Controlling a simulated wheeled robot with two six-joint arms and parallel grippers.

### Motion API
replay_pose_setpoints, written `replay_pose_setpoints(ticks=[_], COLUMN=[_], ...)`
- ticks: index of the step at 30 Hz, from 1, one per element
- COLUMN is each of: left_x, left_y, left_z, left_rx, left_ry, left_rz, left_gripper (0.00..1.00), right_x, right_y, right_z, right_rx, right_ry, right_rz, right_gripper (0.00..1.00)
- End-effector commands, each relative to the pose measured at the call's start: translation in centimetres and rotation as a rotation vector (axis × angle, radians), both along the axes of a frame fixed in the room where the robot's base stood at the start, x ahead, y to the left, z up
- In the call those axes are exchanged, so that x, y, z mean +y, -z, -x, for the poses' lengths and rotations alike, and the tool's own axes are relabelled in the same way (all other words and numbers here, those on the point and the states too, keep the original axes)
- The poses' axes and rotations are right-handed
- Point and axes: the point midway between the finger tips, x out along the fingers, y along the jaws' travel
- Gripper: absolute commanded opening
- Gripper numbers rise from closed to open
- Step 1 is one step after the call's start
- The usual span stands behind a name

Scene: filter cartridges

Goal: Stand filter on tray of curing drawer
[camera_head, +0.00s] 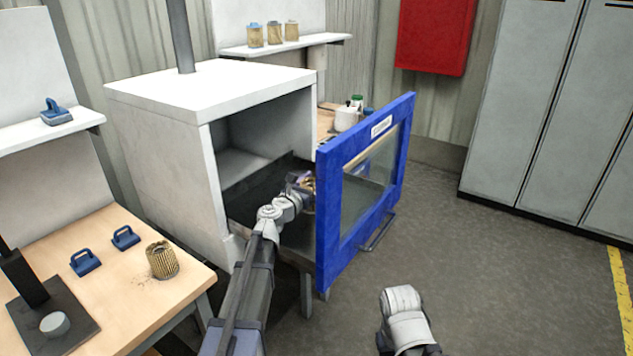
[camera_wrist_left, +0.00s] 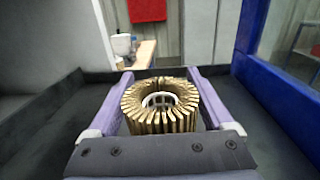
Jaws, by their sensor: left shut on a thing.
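The pleated tan filter (camera_wrist_left: 160,106) is between the two fingers of my left gripper (camera_wrist_left: 159,76) in the left wrist view, its ring-shaped end with a pale centre facing the camera. In the head view my left gripper (camera_head: 301,184) is shut on it, inside the pulled-out curing drawer behind the blue-framed front (camera_head: 330,215). The dark tray (camera_head: 262,178) lies around and below the gripper; it also shows in the wrist view (camera_wrist_left: 48,128). The filter's lower end is hidden, so I cannot tell whether it touches the tray.
A white cabinet (camera_head: 165,150) stands left of the drawer front. A wooden bench (camera_head: 120,290) at lower left holds another pleated filter (camera_head: 162,260) and blue-handled tools (camera_head: 86,262). Several filters (camera_head: 273,33) stand on a back shelf. Grey lockers (camera_head: 530,110) stand at right; floor before them is clear.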

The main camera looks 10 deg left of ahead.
Motion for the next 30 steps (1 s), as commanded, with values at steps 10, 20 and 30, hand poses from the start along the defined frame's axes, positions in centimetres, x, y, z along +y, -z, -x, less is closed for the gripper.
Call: replay_pose_setpoints(ticks=[10, 20, 30], left_x=[0.0, 0.1, 1.4], left_y=[0.2, 0.2, 0.2], left_z=[0.0, 0.6, 5.2], left_rx=[0.000, 0.000, 0.000], left_ry=[0.000, 0.000, -0.001], left_rz=[0.000, 0.000, 0.000], left_gripper=[1.00, 1.00, 1.00], right_x=[0.0, 0.0, 0.0], right_y=[0.2, 0.2, 0.2], right_z=[0.0, 0.0, 0.0], right_rx=[0.000, 0.000, 0.000], right_ry=[0.000, 0.000, 0.000], right_rz=[0.000, 0.000, 0.000], right_gripper=[0.50, 0.50, 0.50])
